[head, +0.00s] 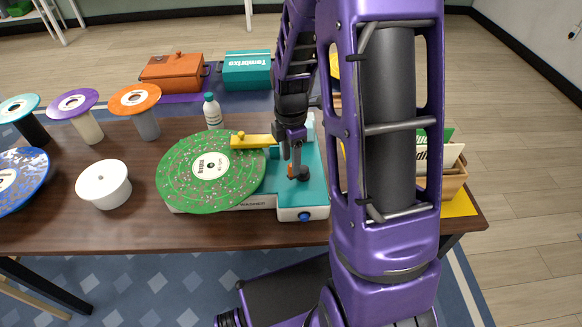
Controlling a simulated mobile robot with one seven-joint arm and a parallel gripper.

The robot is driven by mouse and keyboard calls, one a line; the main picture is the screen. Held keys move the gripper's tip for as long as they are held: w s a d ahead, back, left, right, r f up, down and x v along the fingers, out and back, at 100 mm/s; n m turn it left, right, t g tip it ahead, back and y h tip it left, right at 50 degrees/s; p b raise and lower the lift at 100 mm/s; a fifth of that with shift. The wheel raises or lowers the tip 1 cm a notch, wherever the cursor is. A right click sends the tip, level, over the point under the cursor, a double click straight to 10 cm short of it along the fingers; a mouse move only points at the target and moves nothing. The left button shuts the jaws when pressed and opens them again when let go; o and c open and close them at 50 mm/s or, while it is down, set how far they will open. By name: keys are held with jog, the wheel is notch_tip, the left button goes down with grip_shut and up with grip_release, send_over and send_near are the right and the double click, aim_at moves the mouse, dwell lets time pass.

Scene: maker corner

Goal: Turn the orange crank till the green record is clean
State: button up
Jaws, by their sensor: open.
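The green record (190,180) lies on the teal and white record machine (312,190) on the table. Its surface is scattered with pale and reddish specks, and it has a white centre label. A yellow arm (255,141) reaches over the record's right edge. My gripper (293,160) points down over the teal top, right of the record. It is open. A small orange part (291,171), which seems to belong to the crank, shows right at the fingers beside a dark round knob. The fingers hide much of it, and I cannot tell whether they touch it.
A white round tub (104,185), a blue speckled record (20,172) and several coloured discs on stands are left. An orange box (172,72) and teal box (247,70) are behind. A wooden record crate (455,180) is right.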

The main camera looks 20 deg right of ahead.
jog(key=shift+f, duration=1.6)
grip_shut()
